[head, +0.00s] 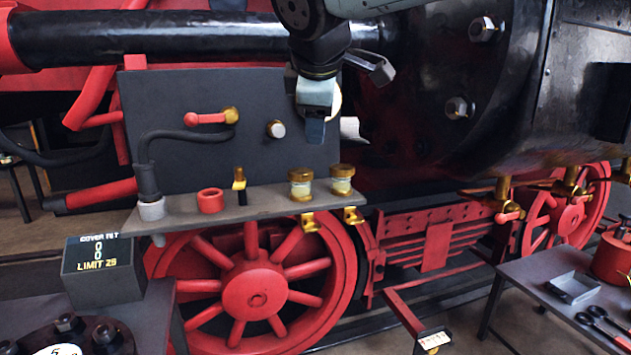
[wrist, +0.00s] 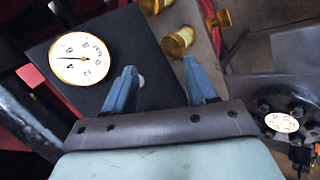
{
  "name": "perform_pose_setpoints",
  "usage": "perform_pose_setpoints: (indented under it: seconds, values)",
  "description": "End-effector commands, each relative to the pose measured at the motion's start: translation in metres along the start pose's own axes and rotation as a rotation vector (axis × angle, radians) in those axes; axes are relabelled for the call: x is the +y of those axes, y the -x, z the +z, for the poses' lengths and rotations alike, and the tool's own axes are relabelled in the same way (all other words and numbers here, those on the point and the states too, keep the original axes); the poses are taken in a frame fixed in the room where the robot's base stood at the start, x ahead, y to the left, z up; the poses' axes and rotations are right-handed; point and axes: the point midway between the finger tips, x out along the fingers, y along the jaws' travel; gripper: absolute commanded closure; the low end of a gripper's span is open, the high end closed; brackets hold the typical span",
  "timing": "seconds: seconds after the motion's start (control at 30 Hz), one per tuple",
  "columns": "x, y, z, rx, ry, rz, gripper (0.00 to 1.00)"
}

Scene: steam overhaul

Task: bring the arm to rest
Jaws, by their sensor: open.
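My gripper (head: 315,130) hangs from the upper middle of the head view, fingers pointing down, in front of the dark grey panel (head: 190,95) on the locomotive. In the wrist view its two blue fingers (wrist: 161,84) stand apart with nothing between them. A round white gauge (wrist: 80,58) with a brass rim is on the panel, left of the fingers in the wrist view. In the head view the gauge (head: 337,100) is mostly hidden behind my gripper. I cannot tell the exact gap between fingers and panel.
Below the panel, a shelf (head: 255,201) carries a red ring (head: 211,200), a brass fitting (head: 239,180) and two brass-capped glasses (head: 301,185). A red-handled valve (head: 212,118) juts from the panel. A black box (head: 103,270) stands at lower left, a tool table (head: 540,290) at lower right.

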Motion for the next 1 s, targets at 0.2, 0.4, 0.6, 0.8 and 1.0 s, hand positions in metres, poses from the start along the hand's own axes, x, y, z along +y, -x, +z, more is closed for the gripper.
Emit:
perform_pose_setpoints:
  seconds: [0.2, 0.4, 0.6, 0.8, 1.0]
  values:
    - [-0.053, -0.023, 0.126, -0.108, -0.545, -0.080, 0.44]
    - [-0.123, -0.034, 0.210, -0.176, -1.062, -0.131, 0.44]
    - [-0.175, -0.040, 0.247, -0.203, -1.400, -0.158, 0.44]
    - [-0.189, -0.041, 0.255, -0.208, -1.494, -0.166, 0.44]
    - [-0.189, -0.041, 0.254, -0.208, -1.491, -0.166, 0.44]
